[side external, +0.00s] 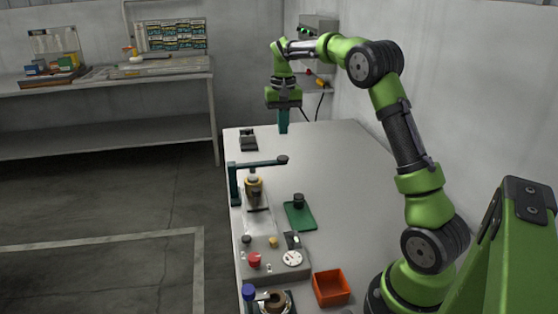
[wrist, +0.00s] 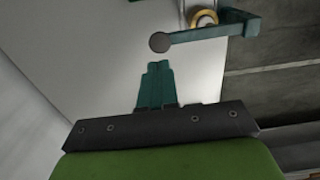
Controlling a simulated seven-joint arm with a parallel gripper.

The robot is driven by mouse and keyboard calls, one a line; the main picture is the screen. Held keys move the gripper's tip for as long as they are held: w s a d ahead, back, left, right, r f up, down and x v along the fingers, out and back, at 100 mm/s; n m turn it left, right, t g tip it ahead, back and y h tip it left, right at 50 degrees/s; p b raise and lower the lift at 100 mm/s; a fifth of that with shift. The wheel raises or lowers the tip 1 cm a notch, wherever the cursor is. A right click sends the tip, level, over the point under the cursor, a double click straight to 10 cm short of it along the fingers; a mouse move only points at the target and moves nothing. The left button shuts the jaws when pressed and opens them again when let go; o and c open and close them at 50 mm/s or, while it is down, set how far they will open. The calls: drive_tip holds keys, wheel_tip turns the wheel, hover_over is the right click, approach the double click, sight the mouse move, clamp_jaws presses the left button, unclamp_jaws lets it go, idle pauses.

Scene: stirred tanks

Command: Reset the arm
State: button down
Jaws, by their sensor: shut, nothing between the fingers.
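My gripper (side external: 283,128) hangs at the end of the raised green arm, fingers pointing down, above the far end of the grey table (side external: 345,175). Its teal fingers are together with nothing between them. In the wrist view the gripper (wrist: 159,66) also shows shut, with the pale table top beyond it. It is apart from the teal bracket arm (side external: 258,163) with a dark round knob, which stands nearer the camera; the bracket also shows in the wrist view (wrist: 212,33).
A dark block (side external: 248,140) sits at the far left table edge. A brass-coloured vessel (side external: 254,186), a green tray (side external: 300,217) with a black piece, a control panel (side external: 275,262) with a red button, and an orange bin (side external: 331,287) stand nearer. The table's right side is clear.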

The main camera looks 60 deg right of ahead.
drive_tip(key=shift+r, duration=0.3)
drive_tip(key=s+a+r+n+t+y, duration=0.1)
drive_tip(key=s+a+n+t, duration=0.1)
drive_tip(key=s+a, duration=0.8)
drive_tip(key=s+a+r+n+t+y, duration=0.1)
drive_tip(key=s+a+t, duration=0.4)
drive_tip(key=s+a, duration=0.5)
drive_tip(key=a+r+n, duration=0.1)
drive_tip(key=a+n, duration=0.1)
drive_tip(key=a, duration=0.3)
drive_tip(key=shift+s+a+r, duration=0.15)
drive_tip(key=shift+s+a, duration=0.05)
drive_tip(key=shift+s, duration=0.2)
